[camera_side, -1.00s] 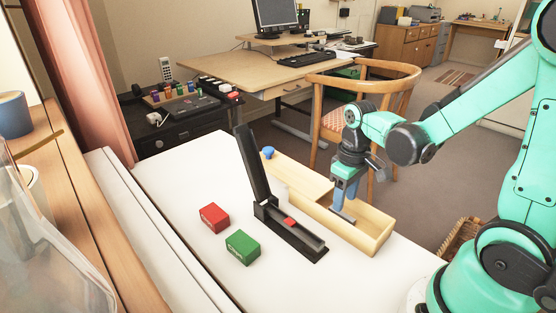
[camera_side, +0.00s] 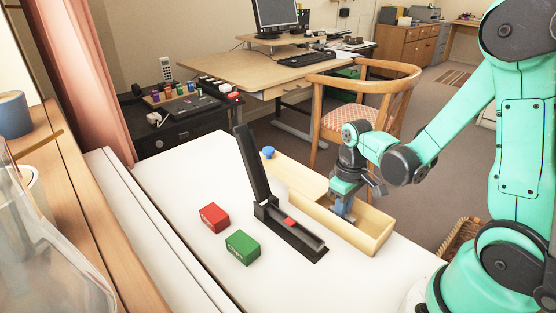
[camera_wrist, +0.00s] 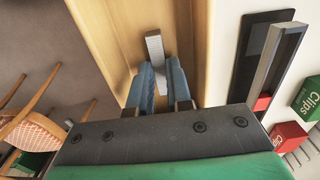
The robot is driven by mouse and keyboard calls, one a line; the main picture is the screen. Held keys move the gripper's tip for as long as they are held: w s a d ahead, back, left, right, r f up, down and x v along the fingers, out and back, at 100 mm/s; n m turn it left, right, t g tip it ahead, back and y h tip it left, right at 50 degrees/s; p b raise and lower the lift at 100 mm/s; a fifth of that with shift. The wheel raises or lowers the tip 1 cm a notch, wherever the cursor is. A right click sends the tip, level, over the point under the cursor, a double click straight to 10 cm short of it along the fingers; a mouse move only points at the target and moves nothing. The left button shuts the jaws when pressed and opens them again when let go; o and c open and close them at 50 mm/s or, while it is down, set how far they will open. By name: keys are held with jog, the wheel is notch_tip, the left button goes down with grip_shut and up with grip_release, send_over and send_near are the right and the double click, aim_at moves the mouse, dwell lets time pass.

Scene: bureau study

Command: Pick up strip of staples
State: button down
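The strip of staples is a thin grey metal bar (camera_wrist: 155,46) lying in the open part of the long wooden box. In the wrist view it runs lengthwise between the two blue fingers of my gripper (camera_wrist: 160,66), its far end sticking out past their tips. In the side view my gripper (camera_side: 344,212) reaches down into the box (camera_side: 376,244), and its fingers hide most of the strip. The fingers lie close along both sides of the strip; I cannot tell whether they press on it.
An opened black stapler (camera_side: 290,234) stands just left of the box. A red clips box (camera_side: 214,216) and a green clips box (camera_side: 242,246) sit further left on the white table (camera_side: 185,185). A blue knob (camera_side: 268,152) is at the box's far end. A wooden chair (camera_side: 318,120) stands behind.

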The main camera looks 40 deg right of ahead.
jog(key=shift+r, duration=3)
